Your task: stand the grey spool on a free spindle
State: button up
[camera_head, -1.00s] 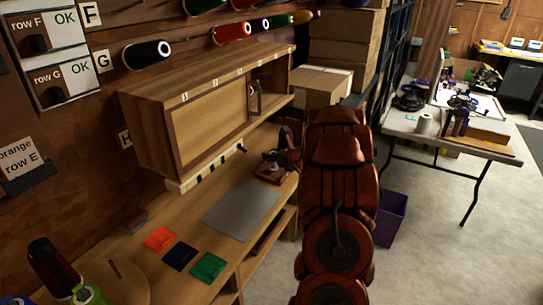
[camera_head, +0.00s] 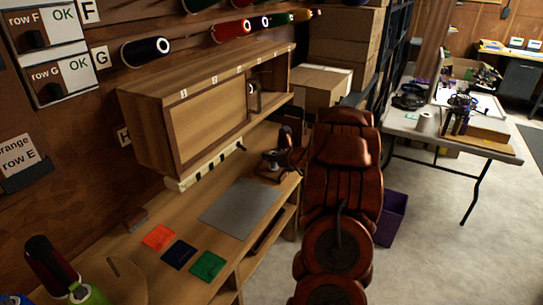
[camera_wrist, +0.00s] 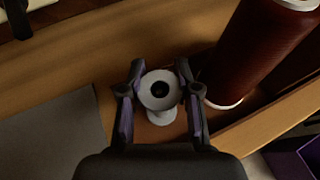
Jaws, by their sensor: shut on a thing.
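The grey spool (camera_wrist: 160,90) is pale, with a round flange and a dark centre hole facing the wrist camera. My gripper (camera_wrist: 161,88) has one finger on each side of it and is shut on it. In the head view my gripper (camera_head: 273,160) is at the far end of the bench, partly hidden by my arm; the spool is hard to make out there. A dark red spool (camera_wrist: 262,45) with white ends stands close to the right of the grey spool in the wrist view. I cannot make out a free spindle.
The bench (camera_head: 150,215) carries a grey mat (camera_head: 240,208) and orange (camera_head: 160,237), navy (camera_head: 179,255) and green (camera_head: 208,265) squares. A wooden cabinet (camera_head: 207,115) overhangs the bench. Several spools (camera_head: 147,51) lie along the wall. A purple bin (camera_head: 394,215) stands on the floor.

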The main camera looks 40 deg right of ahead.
jog(key=o, duration=0.8)
jog(key=shift+o, duration=0.2)
jog(key=v, duration=1.2)
